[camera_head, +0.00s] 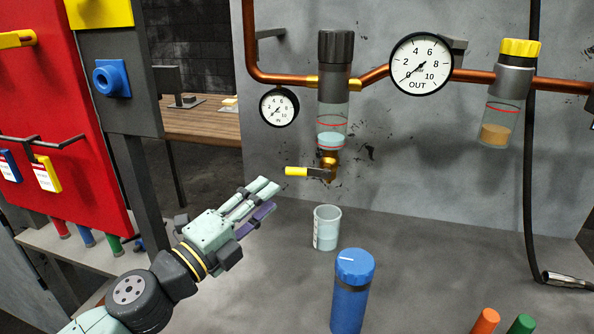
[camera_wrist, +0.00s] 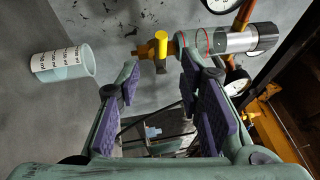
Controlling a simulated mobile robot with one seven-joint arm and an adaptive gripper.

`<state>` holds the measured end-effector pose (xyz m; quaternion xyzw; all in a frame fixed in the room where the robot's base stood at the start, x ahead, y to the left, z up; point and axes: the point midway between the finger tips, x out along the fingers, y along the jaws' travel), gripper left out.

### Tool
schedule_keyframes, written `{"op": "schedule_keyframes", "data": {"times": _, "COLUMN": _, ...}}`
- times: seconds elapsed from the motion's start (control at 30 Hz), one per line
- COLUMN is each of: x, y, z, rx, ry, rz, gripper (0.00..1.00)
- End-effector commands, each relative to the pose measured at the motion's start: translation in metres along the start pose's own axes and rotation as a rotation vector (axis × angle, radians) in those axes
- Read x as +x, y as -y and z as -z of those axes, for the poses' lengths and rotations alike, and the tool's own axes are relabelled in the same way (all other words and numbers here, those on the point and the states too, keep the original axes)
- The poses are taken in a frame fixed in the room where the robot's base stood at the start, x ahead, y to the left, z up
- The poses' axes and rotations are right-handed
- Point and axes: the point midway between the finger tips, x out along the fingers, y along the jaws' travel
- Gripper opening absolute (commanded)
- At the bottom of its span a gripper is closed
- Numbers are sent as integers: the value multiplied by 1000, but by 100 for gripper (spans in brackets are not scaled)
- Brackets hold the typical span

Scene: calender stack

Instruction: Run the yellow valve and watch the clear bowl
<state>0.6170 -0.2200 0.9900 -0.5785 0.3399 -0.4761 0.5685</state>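The yellow valve (camera_head: 304,171) is a small lever pointing left at the brass drain under the clear bowl (camera_head: 333,124). It also shows in the wrist view (camera_wrist: 159,44). The bowl hangs under a dark-capped housing, has red lines, and holds pale blue liquid in its lower part. It lies sideways in the wrist view (camera_wrist: 193,43). My gripper (camera_head: 266,194) is left of and slightly below the valve, not touching it. In the wrist view (camera_wrist: 164,88) its purple-padded fingers are apart with nothing between them.
A clear beaker (camera_head: 327,229) stands on the bench under the drain. A blue bottle (camera_head: 352,290) stands in front. A copper pipe (camera_head: 375,73) links gauges (camera_head: 421,64) and a yellow-capped bowl (camera_head: 501,122) holding amber material. A red board (camera_head: 75,120) stands at left.

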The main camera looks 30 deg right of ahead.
Motion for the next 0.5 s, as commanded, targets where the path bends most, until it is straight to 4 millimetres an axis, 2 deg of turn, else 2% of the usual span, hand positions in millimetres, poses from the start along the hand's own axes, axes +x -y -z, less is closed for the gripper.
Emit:
{"op": "schedule_keyframes", "data": {"times": 0.3, "x": 57, "y": 5, "z": 2, "rx": -2, "ry": -6, "rz": 4, "gripper": 34}}
{"op": "schedule_keyframes", "data": {"times": 0.5, "x": 88, "y": 5, "z": 1, "rx": 0, "ry": -4, "rz": 4, "gripper": 34}}
